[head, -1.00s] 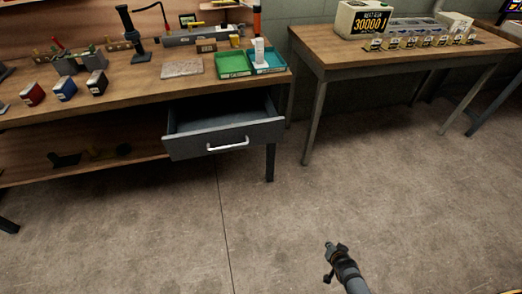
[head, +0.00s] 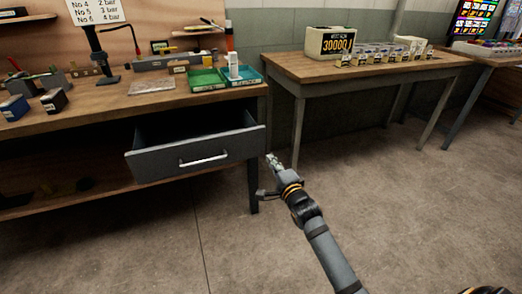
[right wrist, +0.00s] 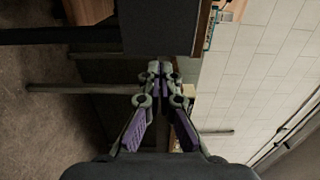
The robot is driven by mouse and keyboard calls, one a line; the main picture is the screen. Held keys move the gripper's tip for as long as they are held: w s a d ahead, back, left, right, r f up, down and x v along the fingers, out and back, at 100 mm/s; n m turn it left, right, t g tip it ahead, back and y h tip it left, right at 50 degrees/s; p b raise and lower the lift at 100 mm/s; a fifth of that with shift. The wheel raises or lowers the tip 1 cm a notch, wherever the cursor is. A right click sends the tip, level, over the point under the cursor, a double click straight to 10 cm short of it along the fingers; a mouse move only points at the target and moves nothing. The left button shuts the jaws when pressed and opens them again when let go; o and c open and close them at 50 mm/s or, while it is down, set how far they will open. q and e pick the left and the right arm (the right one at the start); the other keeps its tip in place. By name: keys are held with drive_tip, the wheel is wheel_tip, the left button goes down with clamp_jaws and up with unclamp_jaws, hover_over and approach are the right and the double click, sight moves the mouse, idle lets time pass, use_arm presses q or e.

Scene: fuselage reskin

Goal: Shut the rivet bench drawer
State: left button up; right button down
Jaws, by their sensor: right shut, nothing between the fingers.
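The rivet bench drawer (head: 165,165) stands pulled out under the wooden bench, with its grey front and pale bar handle (head: 203,158) facing me. Its open inside shows in the head view. My right gripper (head: 272,160) is shut and empty, just right of the drawer front's right end in the picture. I cannot tell the exact gap between them. In the right wrist view the fingertips (right wrist: 160,68) are together, below a dark flat panel that looks like part of the drawer. My left gripper is not in view.
The bench top (head: 150,100) holds a green tray (head: 207,80), a teal tray (head: 246,79) and small boxes. A bench leg (head: 253,190) stands below the drawer's right side. A second table (head: 290,68) stands to the right. The floor in front is clear.

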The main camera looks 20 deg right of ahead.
sight(260, 142)
drive_tip(key=w+b, duration=0.1)
drive_tip(key=w, duration=0.6)
drive_tip(key=shift+w+f+b, duration=0.15)
drive_tip(key=shift+w+b, duration=0.2)
drive_tip(key=shift+b, duration=0.05)
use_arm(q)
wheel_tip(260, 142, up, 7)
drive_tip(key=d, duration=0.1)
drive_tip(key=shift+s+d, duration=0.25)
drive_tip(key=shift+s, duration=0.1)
use_arm(e)
drive_tip(key=shift+w, duration=0.45)
